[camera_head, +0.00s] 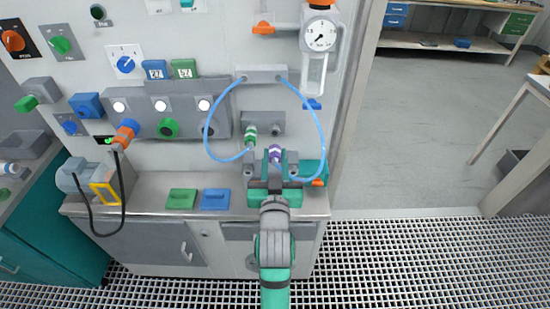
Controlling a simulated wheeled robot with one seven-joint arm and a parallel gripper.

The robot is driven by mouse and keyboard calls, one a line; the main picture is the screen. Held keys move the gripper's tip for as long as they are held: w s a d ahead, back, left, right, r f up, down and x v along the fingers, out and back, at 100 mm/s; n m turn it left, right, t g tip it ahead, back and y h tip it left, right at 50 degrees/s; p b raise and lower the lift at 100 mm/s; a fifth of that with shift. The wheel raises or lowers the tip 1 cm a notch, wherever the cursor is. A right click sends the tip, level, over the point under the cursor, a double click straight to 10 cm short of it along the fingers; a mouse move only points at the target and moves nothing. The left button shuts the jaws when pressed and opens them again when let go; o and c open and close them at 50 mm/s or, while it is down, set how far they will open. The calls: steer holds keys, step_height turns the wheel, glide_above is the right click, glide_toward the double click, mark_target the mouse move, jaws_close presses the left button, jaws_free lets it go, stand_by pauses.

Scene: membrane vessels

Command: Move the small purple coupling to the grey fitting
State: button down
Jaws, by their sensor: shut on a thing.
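The small purple coupling (275,152) is at the cabinet's front, on the end of the right-hand loop of blue hose. My gripper (275,162) is shut on it, with its dark fingers on either side. The grey fitting (277,126) appears as a grey block with a round port on the panel, just above the purple coupling. A gap seems to show between them, but depth is hard to judge. The lower part of the coupling is hidden by my gripper.
A green coupling (250,136) with the left blue hose (207,130) sits close on the left. A grey bar (262,74) holds the hose tops. A gauge (320,36) hangs above right. Green (182,199) and blue (215,199) blocks lie on the ledge at left.

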mark_target(275, 165)
steer(key=shift+w, duration=2.75)
steer(key=shift+w, duration=0.5)
steer(key=c, duration=1.3)
jaws_free()
steer(key=s, duration=1)
steer(key=shift+s+f, duration=0.1)
steer(key=shift+s, duration=0.3)
